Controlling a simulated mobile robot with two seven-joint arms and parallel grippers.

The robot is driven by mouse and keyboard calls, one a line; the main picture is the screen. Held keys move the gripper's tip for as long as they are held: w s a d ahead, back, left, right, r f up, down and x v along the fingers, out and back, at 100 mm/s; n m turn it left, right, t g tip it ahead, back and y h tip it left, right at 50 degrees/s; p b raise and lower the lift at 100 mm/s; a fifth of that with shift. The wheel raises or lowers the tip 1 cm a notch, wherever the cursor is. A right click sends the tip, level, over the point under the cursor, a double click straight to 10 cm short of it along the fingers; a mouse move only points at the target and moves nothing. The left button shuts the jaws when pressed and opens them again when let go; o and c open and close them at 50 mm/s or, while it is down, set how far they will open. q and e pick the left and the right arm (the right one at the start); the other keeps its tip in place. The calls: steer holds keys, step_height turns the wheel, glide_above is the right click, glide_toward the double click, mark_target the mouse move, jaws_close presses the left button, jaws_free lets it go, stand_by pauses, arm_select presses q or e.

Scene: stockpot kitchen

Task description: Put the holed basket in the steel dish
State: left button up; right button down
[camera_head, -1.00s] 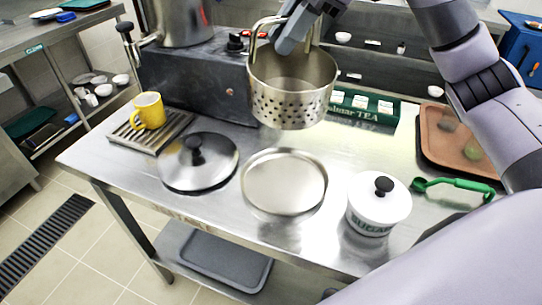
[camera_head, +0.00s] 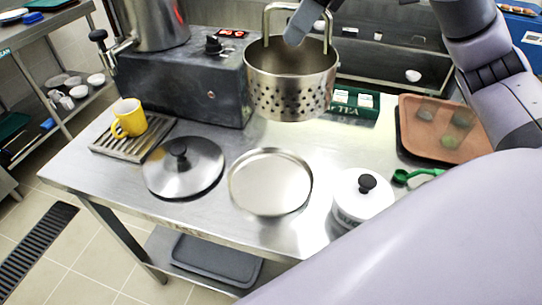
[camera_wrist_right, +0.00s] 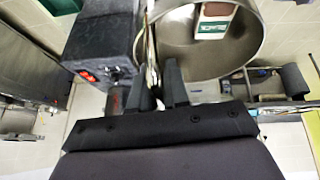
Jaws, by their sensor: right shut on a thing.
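The holed basket (camera_head: 291,90) is a steel cylinder with rows of holes low in its wall and a tall wire handle. It hangs roughly upright above the counter, behind and above the steel dish. My right gripper (camera_head: 299,28) is shut on the basket's handle; its fingers (camera_wrist_right: 158,78) also show in the wrist view, with the basket (camera_wrist_right: 185,52) beyond them. The steel dish (camera_head: 270,183) is round, shallow and empty, flat on the counter. My left gripper is not in view.
A lid (camera_head: 183,168) lies left of the dish, and a white sugar pot (camera_head: 361,200) stands right of it. A dark machine (camera_head: 185,80), a green tea box (camera_head: 352,104), a yellow mug (camera_head: 128,118) and a brown tray (camera_head: 440,130) surround them.

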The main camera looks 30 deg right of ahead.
steer(key=shift+s+d+f, duration=0.1)
steer(key=shift+f, duration=0.1)
step_height(320, 180, down, 20)
steer(key=b, duration=0.4)
steer(key=shift+r, duration=0.25)
steer(key=shift+f, duration=0.4)
steer(key=c, duration=1.1)
jaws_free()
